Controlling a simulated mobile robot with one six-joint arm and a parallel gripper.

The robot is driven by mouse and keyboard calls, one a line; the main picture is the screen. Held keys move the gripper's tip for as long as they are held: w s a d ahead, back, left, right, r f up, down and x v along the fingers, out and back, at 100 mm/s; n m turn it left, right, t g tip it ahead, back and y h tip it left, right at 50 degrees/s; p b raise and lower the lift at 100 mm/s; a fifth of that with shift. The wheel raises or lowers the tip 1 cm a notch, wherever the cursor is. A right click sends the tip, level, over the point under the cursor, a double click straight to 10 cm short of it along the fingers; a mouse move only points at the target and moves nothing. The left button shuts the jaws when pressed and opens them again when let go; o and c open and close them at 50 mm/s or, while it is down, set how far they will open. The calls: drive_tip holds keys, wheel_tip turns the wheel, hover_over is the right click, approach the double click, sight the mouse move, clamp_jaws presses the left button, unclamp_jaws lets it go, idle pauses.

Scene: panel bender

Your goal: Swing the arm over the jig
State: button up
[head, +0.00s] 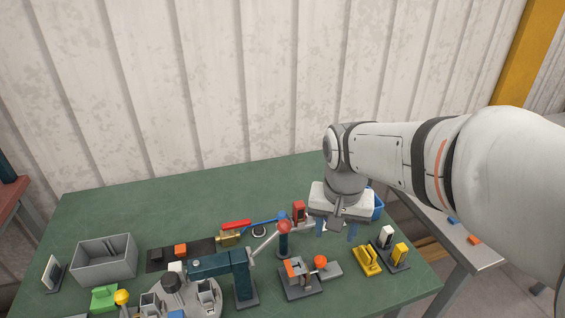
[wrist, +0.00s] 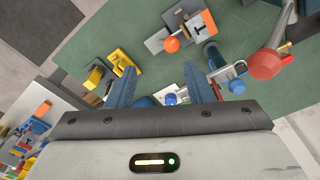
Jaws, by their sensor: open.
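My gripper (head: 338,230) hangs over the right part of the green table, its two blue fingers apart with nothing between them. It also shows in the wrist view (wrist: 160,86). A teal machine (head: 225,264) stands at the front middle. A pale lever arm (head: 264,243) rises from it to a red ball (head: 284,227). The ball (wrist: 265,64) is at the right in the wrist view, apart from my fingers. A grey fixture (head: 298,285) with an orange ball (head: 320,262) sits front right; I cannot tell if this is the jig. It also shows in the wrist view (wrist: 183,33).
A grey bin (head: 104,262) stands at the left. Yellow (head: 367,262) and black-based (head: 400,252) fixtures stand near the right edge. A red-handled tool (head: 237,224) lies behind the machine. The table's back left (head: 150,215) is clear. A wall stands behind.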

drive_tip(key=w+a+r+m+g+p, duration=0.1)
drive_tip(key=w+a+r+m+p, duration=0.1)
drive_tip(key=w+a, duration=0.3)
drive_tip(key=m+g+h+p, duration=0.1)
drive_tip(key=m+p, duration=0.2)
hover_over(282, 216)
drive_tip(key=w, duration=0.2)
drive_tip(key=shift+s+a+f, duration=0.1)
drive_tip(key=shift+a+f, duration=0.05)
drive_tip(key=shift+f, duration=0.3)
drive_tip(key=shift+s+a+f, duration=0.1)
drive_tip(key=shift+f, duration=0.3)
drive_tip(key=shift+w+a+f, duration=0.15)
drive_tip(key=shift+a+f, duration=0.05)
drive_tip(key=shift+a, duration=0.05)
drive_tip(key=f, duration=0.2)
drive_tip(key=f+p, duration=0.1)
drive_tip(key=f, duration=0.2)
drive_tip(key=d+f, duration=0.1)
drive_tip(key=f, duration=0.1)
drive_tip(key=shift+s+f+p, duration=0.3)
drive_tip(key=shift+s+f, duration=0.05)
drive_tip(key=shift+s, duration=0.05)
clamp_jaws()
